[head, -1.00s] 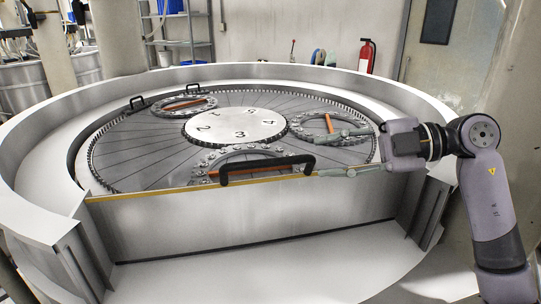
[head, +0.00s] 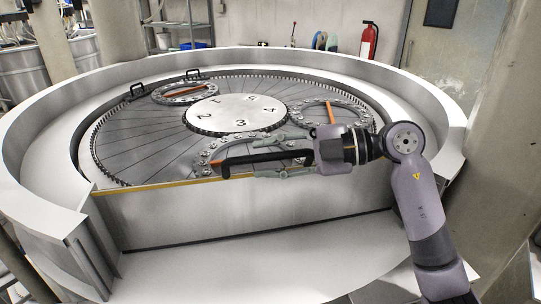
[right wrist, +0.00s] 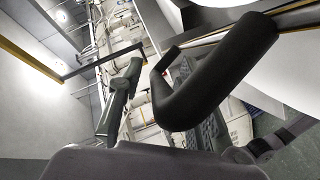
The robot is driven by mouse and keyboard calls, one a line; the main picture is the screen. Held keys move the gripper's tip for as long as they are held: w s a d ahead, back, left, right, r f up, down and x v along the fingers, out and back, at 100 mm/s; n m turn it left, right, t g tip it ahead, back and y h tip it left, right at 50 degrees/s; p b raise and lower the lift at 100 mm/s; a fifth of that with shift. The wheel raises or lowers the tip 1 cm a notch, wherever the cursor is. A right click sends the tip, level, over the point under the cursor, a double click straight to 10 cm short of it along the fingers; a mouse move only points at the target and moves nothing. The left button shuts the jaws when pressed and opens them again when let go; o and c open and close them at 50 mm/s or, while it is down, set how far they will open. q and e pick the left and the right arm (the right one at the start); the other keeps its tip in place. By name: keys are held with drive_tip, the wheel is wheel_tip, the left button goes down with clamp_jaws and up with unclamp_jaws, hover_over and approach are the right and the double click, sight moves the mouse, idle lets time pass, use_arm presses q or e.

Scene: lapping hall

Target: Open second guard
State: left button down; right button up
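The front guard (head: 240,215) is a steel panel with a yellow top edge, standing upright across the gap in the round machine's rim. Its black bar handle (head: 268,158) is on the top edge, and also shows large in the right wrist view (right wrist: 215,75). My right gripper (head: 275,157) is open at the handle's right part, one finger above and one below it in the head view. In the right wrist view, one finger (right wrist: 120,100) is left of the handle, apart from it; the other is mostly hidden. I cannot tell about contact. My left gripper is not in view.
The lapping plate with a numbered centre disc (head: 237,114) and several ring carriers (head: 185,92) lies behind the guard. A pillar (head: 500,150) stands at the right.

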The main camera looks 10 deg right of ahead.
clamp_jaws()
idle(0.7)
